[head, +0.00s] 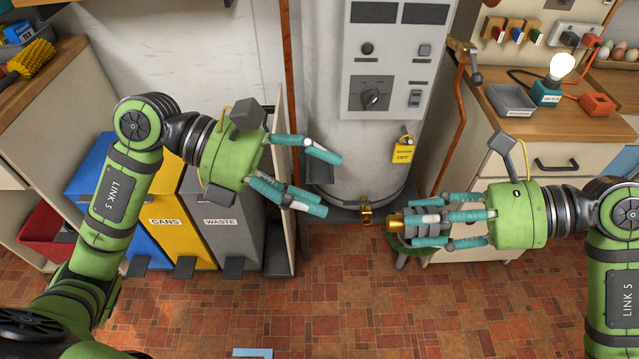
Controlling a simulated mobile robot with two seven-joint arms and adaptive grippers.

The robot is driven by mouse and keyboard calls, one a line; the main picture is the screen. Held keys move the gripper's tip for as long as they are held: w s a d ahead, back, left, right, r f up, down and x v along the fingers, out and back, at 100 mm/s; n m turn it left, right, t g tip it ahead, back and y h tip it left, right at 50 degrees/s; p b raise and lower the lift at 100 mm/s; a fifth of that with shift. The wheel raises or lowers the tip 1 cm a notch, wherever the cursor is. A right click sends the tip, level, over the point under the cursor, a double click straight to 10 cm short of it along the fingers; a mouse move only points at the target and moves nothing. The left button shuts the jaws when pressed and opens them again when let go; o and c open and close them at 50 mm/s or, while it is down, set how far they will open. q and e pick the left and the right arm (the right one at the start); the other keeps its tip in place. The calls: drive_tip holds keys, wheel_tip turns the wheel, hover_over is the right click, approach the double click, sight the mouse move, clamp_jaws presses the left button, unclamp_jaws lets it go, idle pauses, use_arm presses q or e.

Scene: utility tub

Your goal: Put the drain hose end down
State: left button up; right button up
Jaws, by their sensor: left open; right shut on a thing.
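My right gripper (418,231) is shut on the drain hose end, a grey ribbed fitting with a brass tip (396,222) that points left. The green hose (408,250) shows just below the fingers; most of it is hidden. The hose end is a little right of the brass drain valve (366,209) at the foot of the white boiler (355,150), with a gap between them in the picture. My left gripper (330,184) is open and empty, in front of the boiler's lower left side.
Blue, yellow and grey bins (228,215) stand at the left beside a thin upright panel (284,190). A wooden counter (535,115) with drawers is at the right, holding a grey tray (511,99) and lamp. The tiled floor (400,310) in front is mostly clear.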

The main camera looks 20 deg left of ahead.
sight(394, 217)
use_arm(q)
drive_tip(key=shift+s+f, duration=0.1)
drive_tip(key=x, duration=1.2)
drive_tip(key=shift+f, duration=0.1)
drive_tip(key=shift+a, duration=0.1)
drive_tip(key=shift+c, duration=0.4)
drive_tip(key=c, duration=1.1)
use_arm(e)
drive_tip(key=o, duration=0.9)
drive_tip(key=shift+w, duration=0.1)
use_arm(q)
drive_tip(key=shift+c, duration=0.8)
use_arm(e)
drive_tip(key=o, duration=0.4)
drive_tip(key=shift+c, duration=0.2)
drive_tip(key=shift+d, duration=0.1)
